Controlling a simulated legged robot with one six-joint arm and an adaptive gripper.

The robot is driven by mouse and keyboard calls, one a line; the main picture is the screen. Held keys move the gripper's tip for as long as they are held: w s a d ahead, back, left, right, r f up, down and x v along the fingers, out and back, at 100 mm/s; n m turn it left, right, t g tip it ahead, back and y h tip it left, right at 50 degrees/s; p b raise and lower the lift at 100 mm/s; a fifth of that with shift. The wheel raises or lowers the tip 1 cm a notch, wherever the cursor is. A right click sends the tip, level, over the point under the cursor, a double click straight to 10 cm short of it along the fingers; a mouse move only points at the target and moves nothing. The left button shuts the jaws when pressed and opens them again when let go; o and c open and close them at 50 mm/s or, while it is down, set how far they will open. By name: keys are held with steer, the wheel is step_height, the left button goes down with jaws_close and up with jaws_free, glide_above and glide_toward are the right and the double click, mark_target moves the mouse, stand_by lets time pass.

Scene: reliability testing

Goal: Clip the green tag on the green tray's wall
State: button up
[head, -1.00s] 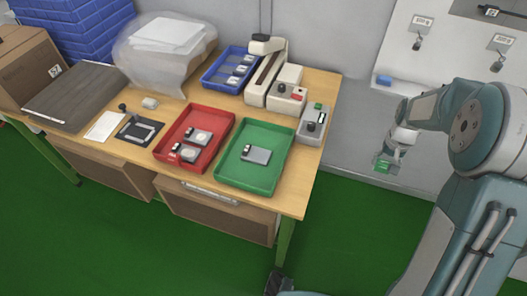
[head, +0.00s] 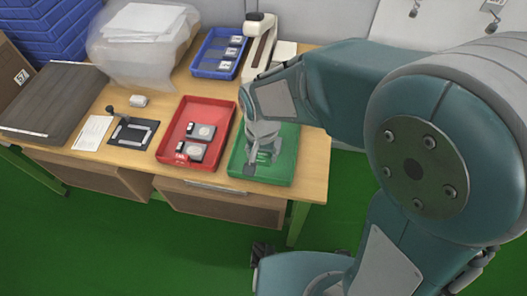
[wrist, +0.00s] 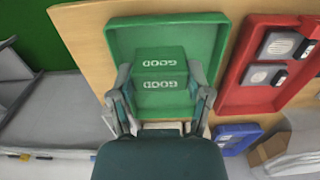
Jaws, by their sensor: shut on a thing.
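The green tray (head: 283,168) lies on the table near its front right edge. It also fills the middle of the wrist view (wrist: 118,45). My gripper (head: 258,165) is over the tray in the head view. In the wrist view my gripper (wrist: 161,97) is shut on the green tag (wrist: 160,72), one finger at each side. The tag has two faces lettered GOOD, upside down in this view. It appears in front of the tray floor, apart from the far wall. The head view does not show the tag clearly, and its height above the tray cannot be told.
The red tray (head: 163,151) with two grey devices stands directly left of the green tray. The blue tray (head: 204,73) is behind it. A white and dark machine (head: 259,45) stands at the back, partly behind my arm. A black fixture (head: 133,132) lies farther left.

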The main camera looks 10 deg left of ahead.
steer(key=shift+a+f, duration=1.05)
steer(key=shift+f, duration=0.4)
steer(key=shift+d+f, duration=0.8)
steer(key=shift+f, duration=0.5)
steer(key=shift+a+f, duration=0.2)
steer(key=shift+f, duration=0.3)
steer(key=shift+a+f, duration=0.25)
steer(key=shift+a, duration=0.1)
steer(key=shift+d, duration=0.4)
steer(key=shift+a, duration=0.15)
steer(key=shift+a+f, duration=0.1)
steer(key=shift+a, duration=0.1)
